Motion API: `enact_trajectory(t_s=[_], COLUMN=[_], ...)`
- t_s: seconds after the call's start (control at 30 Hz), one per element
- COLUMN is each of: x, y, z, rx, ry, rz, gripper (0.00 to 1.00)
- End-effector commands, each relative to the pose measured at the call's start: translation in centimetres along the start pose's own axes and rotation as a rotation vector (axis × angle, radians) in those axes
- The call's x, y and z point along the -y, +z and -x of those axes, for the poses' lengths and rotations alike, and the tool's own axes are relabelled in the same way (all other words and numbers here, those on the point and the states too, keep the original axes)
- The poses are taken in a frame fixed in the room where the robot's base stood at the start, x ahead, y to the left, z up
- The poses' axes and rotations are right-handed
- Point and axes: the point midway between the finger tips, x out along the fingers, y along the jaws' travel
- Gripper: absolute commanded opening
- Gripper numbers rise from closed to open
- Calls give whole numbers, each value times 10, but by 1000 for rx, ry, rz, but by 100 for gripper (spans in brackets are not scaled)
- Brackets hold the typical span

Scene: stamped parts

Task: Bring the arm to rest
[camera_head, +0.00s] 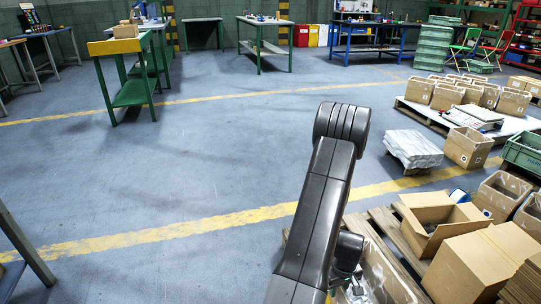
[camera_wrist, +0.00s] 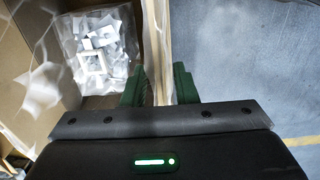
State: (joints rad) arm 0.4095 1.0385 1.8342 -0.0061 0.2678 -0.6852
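My arm (camera_head: 320,200) is raised and bent in the head view, its elbow high and its forearm coming down toward the lower right. In the wrist view, the two green fingers of my gripper (camera_wrist: 159,80) stand apart. The wall edge of an open cardboard box shows between them. Whether the fingers touch that wall I cannot tell. Inside the box (camera_head: 390,282) lies a clear bag of metal stamped parts (camera_wrist: 98,52), left of the fingers. In the head view my own arm hides the gripper's fingers.
Open cardboard boxes (camera_head: 435,213) and a closed one (camera_head: 475,265) crowd the pallet at the lower right. A wrapped stack (camera_head: 413,148) lies behind them. Blue-grey floor (camera_head: 190,170) is clear on the left, up to a green workbench with a yellow edge (camera_head: 115,46).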

Motion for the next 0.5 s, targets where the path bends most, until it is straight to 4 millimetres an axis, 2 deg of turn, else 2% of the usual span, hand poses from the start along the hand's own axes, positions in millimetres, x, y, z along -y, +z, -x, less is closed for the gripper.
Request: enact_trajectory(t_s=[0.17, 0.5], x=[0, 0], y=[0, 0], z=[5, 0], rx=[0, 1], ry=[0, -1], rz=[0, 0], gripper=[26, 26])
